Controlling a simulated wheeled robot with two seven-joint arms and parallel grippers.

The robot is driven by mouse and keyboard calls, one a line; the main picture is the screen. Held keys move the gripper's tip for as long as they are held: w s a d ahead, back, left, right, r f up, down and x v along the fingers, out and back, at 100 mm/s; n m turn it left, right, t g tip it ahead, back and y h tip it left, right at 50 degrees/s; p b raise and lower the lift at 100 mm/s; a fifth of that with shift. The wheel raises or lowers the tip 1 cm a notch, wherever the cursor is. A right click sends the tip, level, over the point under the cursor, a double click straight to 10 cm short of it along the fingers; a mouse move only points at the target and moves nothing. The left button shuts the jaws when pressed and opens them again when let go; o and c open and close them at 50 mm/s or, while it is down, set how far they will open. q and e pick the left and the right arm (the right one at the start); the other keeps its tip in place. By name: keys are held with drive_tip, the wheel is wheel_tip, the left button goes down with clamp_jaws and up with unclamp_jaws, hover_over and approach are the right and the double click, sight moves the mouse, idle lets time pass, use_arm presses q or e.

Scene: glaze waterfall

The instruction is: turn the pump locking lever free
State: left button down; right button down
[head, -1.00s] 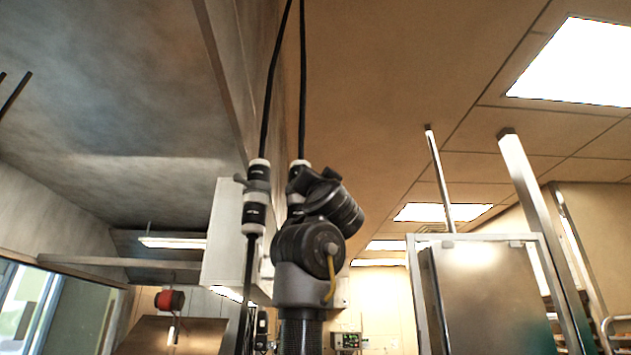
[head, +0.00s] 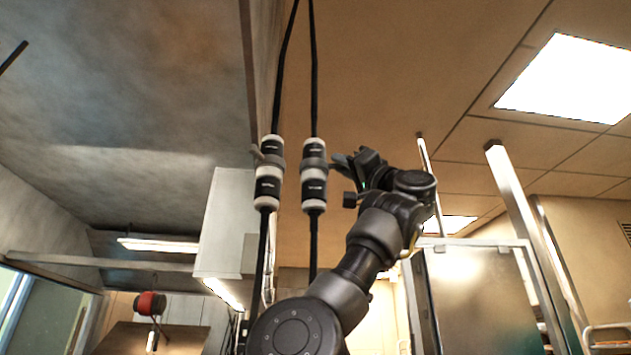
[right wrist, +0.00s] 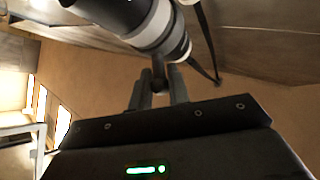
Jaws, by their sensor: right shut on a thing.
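Two black-and-white couplings hang on dark hoses in the head view, a left one (head: 268,186) and a right one (head: 314,190). Each has a grey collar at mid-height; a short lever (head: 257,154) points left from the left collar. My right gripper (head: 345,168) is at the right side of the right coupling's collar. In the right wrist view, its fingers (right wrist: 160,84) are shut on a small dark locking lever (right wrist: 158,68) beneath that coupling (right wrist: 162,28). The labels are too small to read. The fingers partly hide the lever. My left gripper is not in view.
The left coupling hangs close beside the right one. A pale wall box (head: 222,220) and a steel hood lie behind on the left. A metal-framed cabinet (head: 475,290) and upright posts (head: 515,195) stand to the right. A red object (head: 150,304) is at lower left.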

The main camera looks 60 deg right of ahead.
drive_tip(key=shift+d+n+y, duration=0.2)
drive_tip(key=shift+n+y, duration=0.2)
drive_tip(key=shift+y, duration=0.3)
drive_tip(key=shift+d+y, duration=0.15)
drive_tip(key=shift+y, duration=0.25)
drive_tip(key=shift+w+d+n+t+y, duration=0.15)
drive_tip(key=shift+n+y, duration=0.2)
drive_tip(key=shift+y, duration=0.25)
drive_tip(key=shift+d+n+t+y, duration=0.15)
drive_tip(key=shift+n+y, duration=0.2)
drive_tip(key=shift+y, duration=0.25)
drive_tip(key=shift+a+r, duration=0.1)
drive_tip(key=c, duration=1.4)
unclamp_jaws()
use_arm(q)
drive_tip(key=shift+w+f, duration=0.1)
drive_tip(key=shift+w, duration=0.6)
use_arm(e)
drive_tip(key=shift+o, duration=0.2)
